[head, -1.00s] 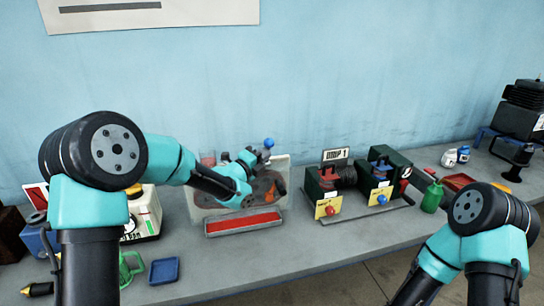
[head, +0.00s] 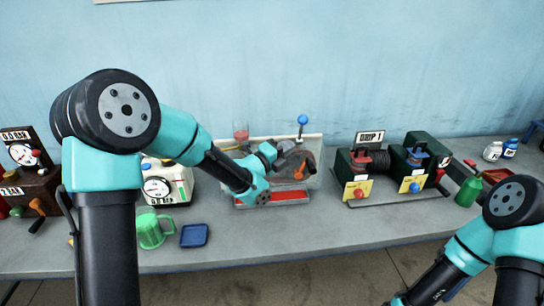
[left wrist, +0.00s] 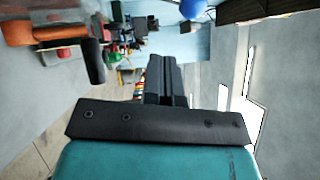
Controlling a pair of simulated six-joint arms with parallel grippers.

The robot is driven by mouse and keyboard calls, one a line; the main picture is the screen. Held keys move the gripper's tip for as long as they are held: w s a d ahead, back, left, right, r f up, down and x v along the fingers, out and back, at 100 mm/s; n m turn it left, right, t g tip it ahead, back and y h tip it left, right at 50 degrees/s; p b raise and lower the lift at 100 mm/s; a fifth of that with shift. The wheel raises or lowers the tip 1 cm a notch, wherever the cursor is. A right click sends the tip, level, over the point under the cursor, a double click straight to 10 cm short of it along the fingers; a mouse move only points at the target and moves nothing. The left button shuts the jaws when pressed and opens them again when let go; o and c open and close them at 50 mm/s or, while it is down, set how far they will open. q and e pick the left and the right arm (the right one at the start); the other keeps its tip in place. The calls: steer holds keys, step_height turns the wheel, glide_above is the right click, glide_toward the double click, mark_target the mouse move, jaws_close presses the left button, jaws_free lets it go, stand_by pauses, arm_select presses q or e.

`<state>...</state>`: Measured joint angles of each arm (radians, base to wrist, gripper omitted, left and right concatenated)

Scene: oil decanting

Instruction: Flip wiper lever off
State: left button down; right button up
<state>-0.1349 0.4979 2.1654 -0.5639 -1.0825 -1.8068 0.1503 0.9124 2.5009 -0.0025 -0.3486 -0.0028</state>
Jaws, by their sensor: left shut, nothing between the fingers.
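A lever with a blue ball knob (head: 302,119) stands up at the back right of a clear tank (head: 318,180). An orange handle (head: 305,168) shows at the tank's right side, below the knob. I cannot tell which of the two is the wiper lever. My left gripper (head: 292,157) is shut and empty over the tank, below the blue knob and close to the orange handle. In the left wrist view the shut fingers (left wrist: 165,78) lie between the orange handle (left wrist: 35,33) on the left and the blue knob (left wrist: 193,8) above. My right gripper is out of view.
A red tray (head: 270,197) lies along the tank's front. Two green boxes with yellow labels (head: 358,190) stand to the right. A white gauge container (head: 178,185), a green mug (head: 150,230) and a blue dish (head: 194,236) are on the left. The front right bench is clear.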

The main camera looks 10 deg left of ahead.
arm_select(q)
steer(key=v, duration=0.5)
steer(key=shift+s+a+f, duration=0.15)
steer(key=shift+a, duration=0.05)
